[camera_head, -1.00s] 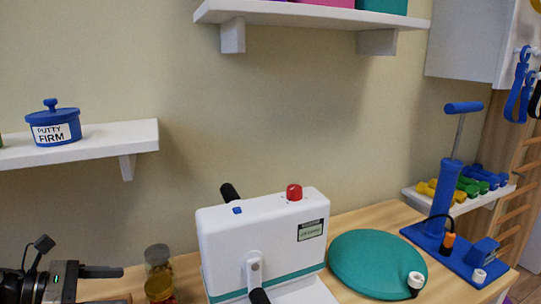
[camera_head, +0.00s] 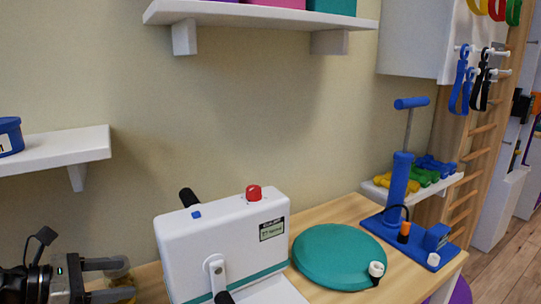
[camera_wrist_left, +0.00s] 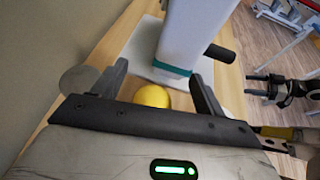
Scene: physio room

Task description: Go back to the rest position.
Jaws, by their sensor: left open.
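My left gripper (camera_head: 130,279) is at the lower left of the head view, its fingers apart and pointing right toward the white machine. In the left wrist view the open fingers (camera_wrist_left: 160,82) have nothing clamped between them. A round yellow thing (camera_wrist_left: 152,97) shows beyond the palm between the fingers; I cannot tell how near it is. A dark gripper, seemingly my right one (camera_wrist_left: 281,89), shows small at the right of the left wrist view; its jaw state is unclear. It is outside the head view.
A white machine with a crank (camera_head: 222,245) stands right of my left gripper. Jars (camera_head: 120,278) are partly hidden behind its fingers. A teal disc (camera_head: 335,257) and blue pump (camera_head: 398,185) stand farther right. Wall shelves (camera_head: 70,150) (camera_head: 260,15) overhang the wooden counter (camera_head: 330,212).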

